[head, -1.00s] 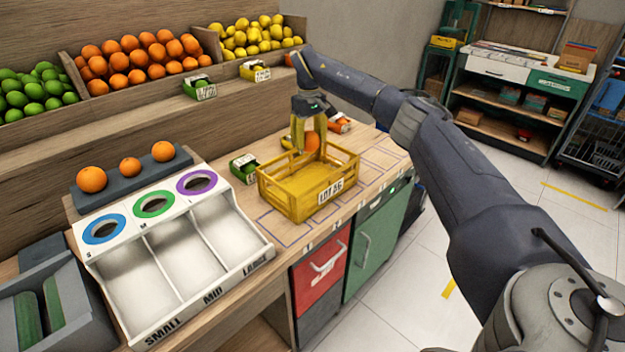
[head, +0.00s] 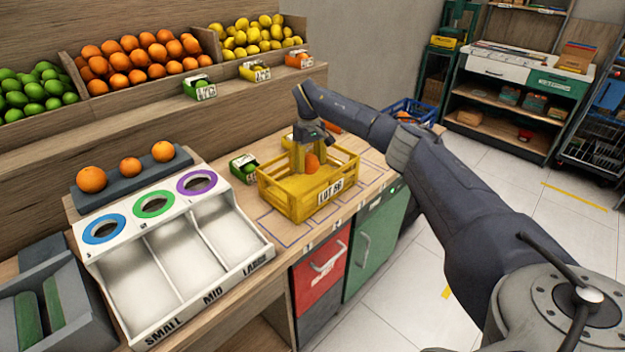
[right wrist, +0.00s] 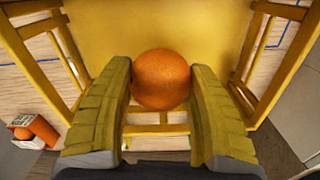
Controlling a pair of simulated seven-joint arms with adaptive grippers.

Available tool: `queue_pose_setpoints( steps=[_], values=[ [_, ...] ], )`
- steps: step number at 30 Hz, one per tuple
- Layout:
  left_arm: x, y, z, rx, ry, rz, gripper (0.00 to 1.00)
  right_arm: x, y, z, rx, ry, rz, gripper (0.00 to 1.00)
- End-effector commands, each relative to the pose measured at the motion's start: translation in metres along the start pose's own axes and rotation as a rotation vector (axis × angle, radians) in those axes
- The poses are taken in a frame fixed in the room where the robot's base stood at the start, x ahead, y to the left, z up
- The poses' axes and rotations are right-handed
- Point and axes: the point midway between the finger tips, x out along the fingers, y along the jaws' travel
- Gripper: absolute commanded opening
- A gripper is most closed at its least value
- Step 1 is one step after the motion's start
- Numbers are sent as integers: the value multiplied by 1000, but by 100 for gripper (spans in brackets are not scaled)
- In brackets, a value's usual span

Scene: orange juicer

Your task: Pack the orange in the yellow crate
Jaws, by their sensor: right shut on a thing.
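The orange (head: 312,163) is held between the yellow fingers of my right gripper (head: 306,160), down inside the yellow crate (head: 318,197). In the right wrist view the orange (right wrist: 161,79) sits between both finger pads (right wrist: 160,100), with the yellow crate floor (right wrist: 200,25) behind it and slatted walls on both sides. I cannot tell whether the orange touches the floor. The crate stands upright on the wooden counter. My left gripper is not in view.
A white sorting tray (head: 265,254) marked small, mid and large stands left of the crate. Three oranges rest on a grey rack (head: 145,168) behind it. A small green box (head: 243,168) is beside the crate. A blue basket (head: 412,110) stands at the counter's far right.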

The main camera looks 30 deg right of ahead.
Motion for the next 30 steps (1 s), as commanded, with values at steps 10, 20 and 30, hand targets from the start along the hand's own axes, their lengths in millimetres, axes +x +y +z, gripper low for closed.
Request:
queue_pose_setpoints(
  steps=[10,20,30],
  values=[
    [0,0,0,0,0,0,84,6,0,0,0,0,0,16],
    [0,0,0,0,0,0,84,26,-1,0,-1,0,-1,16],
    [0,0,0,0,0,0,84,46,0,0,0,-1,0,16]
  ],
)
